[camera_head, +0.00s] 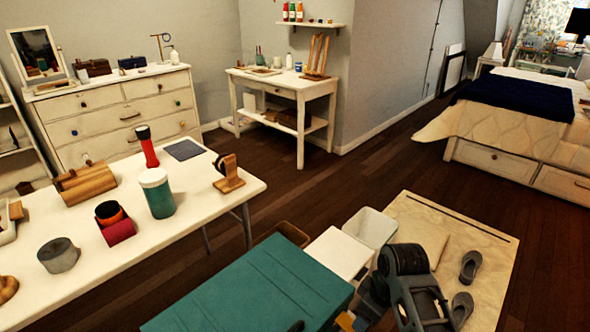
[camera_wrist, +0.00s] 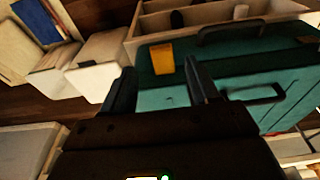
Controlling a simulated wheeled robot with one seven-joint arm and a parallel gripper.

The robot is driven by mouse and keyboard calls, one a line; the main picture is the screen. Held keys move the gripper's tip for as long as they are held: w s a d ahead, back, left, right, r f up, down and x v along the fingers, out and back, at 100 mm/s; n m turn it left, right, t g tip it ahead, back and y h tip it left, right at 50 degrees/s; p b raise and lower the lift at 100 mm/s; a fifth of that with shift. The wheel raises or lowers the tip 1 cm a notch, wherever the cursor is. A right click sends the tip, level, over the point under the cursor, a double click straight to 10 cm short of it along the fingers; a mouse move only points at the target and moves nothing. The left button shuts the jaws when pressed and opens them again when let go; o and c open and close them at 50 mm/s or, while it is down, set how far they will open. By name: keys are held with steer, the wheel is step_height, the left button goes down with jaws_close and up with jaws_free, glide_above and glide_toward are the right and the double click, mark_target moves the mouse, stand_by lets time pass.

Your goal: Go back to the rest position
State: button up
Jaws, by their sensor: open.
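My gripper (camera_wrist: 160,84) is open in the wrist view, its two dark fingers apart with nothing held between them. Beyond the fingertips is a teal case (camera_wrist: 205,95) with dark handles and a small yellow piece (camera_wrist: 162,58) on its side. In the head view my dark arm reaches in at the bottom right, beside the teal case (camera_head: 255,290). The fingertips cannot be made out there.
A white bin (camera_head: 370,228) and a white box (camera_head: 335,252) stand close to my arm. A pale mat (camera_head: 470,230) with grey slippers (camera_head: 470,266) lies right. A white table (camera_head: 110,245) holds several items at left. A bed (camera_head: 500,140) stands far right. Dark floor is clear between.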

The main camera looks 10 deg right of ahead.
steer(key=s+a+f+m+t+h, duration=0.1)
steer(key=s+f+m+t, duration=0.15)
steer(key=s, duration=0.75)
steer(key=s+f+m+t, duration=0.1)
steer(key=s+t, duration=0.3)
steer(key=s, duration=0.6)
steer(key=s+r+m+t, duration=0.2)
steer(key=s+r, duration=0.6)
steer(key=r, duration=0.4)
steer(key=s+a+r+m+t, duration=0.1)
steer(key=s+r+t, duration=0.4)
steer(key=s+r, duration=0.4)
step_height(320, 180, up, 4)
steer(key=shift+s+r+m, duration=0.2)
steer(key=shift+s+m, duration=0.05)
steer(key=shift+m, duration=0.1)
steer(key=shift+a, duration=0.1)
